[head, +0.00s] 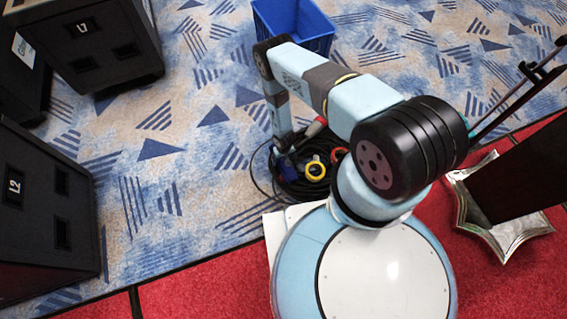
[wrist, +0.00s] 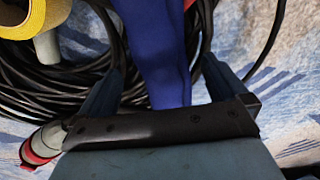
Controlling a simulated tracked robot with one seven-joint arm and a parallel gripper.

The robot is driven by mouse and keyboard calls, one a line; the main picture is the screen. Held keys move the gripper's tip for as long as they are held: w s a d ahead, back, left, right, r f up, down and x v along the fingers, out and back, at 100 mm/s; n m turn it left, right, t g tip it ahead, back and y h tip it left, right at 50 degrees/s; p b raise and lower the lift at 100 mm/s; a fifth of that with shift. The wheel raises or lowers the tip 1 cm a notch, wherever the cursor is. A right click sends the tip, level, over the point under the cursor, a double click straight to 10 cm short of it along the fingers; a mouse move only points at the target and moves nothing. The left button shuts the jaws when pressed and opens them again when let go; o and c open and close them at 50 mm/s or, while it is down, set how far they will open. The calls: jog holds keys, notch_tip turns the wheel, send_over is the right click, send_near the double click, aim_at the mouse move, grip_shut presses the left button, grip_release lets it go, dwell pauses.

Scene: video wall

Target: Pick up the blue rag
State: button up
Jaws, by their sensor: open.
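The blue rag (wrist: 165,55) hangs or lies in the middle of the wrist view, between the two fingers of my gripper (wrist: 162,75). The fingers stand apart on either side of it, and its lower end runs behind the dark gripper body. I cannot tell whether either finger touches it. In the head view my gripper (head: 284,150) points down at a coil of black cable, and a small blue patch of the rag (head: 292,166) shows beside it. My arm hides part of that spot.
Black cable (head: 312,184) is coiled around the rag, with a yellow tape roll (head: 315,170) and a red-and-grey plug (wrist: 42,145) close by. A blue crate (head: 295,22) stands behind. Black cases (head: 95,45) stand at left. The patterned carpet between is clear.

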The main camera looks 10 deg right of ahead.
jog(key=shift+w+f, duration=0.1)
jog(key=shift+f, duration=1.8)
jog(key=shift+c, duration=0.4)
jog(key=c, duration=1)
jog(key=shift+r, duration=0.1)
